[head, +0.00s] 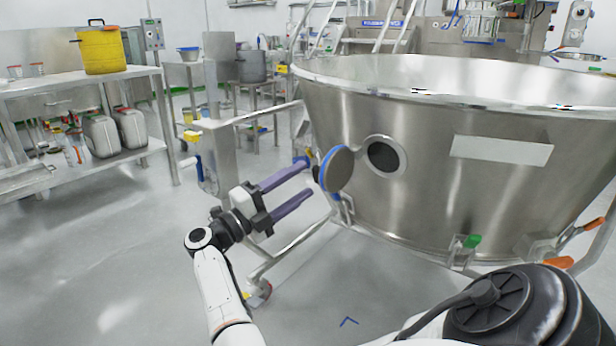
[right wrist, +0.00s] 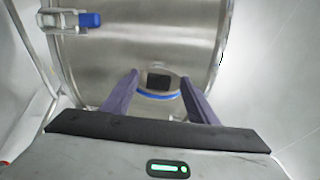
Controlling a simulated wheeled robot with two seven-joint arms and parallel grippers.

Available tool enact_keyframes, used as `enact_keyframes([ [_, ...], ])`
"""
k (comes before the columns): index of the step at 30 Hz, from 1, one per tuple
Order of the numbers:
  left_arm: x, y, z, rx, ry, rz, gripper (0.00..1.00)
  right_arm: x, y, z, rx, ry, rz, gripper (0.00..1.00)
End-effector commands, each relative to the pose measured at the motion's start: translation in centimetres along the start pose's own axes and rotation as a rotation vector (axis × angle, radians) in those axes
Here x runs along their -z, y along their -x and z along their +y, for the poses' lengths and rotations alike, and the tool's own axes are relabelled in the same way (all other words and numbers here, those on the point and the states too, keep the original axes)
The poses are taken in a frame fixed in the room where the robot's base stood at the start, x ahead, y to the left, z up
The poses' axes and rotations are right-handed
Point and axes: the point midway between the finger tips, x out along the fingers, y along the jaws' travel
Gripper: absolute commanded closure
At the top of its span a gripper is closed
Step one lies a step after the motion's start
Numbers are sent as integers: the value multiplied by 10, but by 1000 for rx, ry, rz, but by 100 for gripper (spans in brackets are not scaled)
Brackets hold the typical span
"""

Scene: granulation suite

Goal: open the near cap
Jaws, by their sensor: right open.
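The near cap (head: 338,170) is a round metal disc with a blue rim on the side of the large steel bowl (head: 440,185). It stands swung out to the left of a round port (head: 384,156), whose dark opening is uncovered. My right gripper (head: 308,178) is open, its two purple fingers pointing at the cap from the left, with the tips just short of it. In the right wrist view, the blue rim (right wrist: 158,95) shows between the spread fingers, beside a dark patch. Nothing is held. My left gripper is not in view.
A steel rack (head: 80,77) with a yellow pot (head: 102,50) and white canisters stands at the left. Frame tubes and a caster (head: 258,293) lie below the gripper. The floor at the left is clear.

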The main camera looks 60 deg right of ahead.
Motion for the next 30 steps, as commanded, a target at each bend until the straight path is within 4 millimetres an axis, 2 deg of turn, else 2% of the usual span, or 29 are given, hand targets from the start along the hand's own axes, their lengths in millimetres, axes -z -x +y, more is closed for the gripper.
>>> enact_keyframes([
  [1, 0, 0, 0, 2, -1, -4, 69, -1, 12, -1, -2, 2, -4, 47],
  [6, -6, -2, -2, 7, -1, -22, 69, -1, 43, -1, 0, 1, -3, 47],
  [12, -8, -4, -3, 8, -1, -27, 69, 0, 63, -1, 0, -1, 0, 47],
  [30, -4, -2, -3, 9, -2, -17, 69, 0, 66, -1, 1, -1, 1, 47],
])
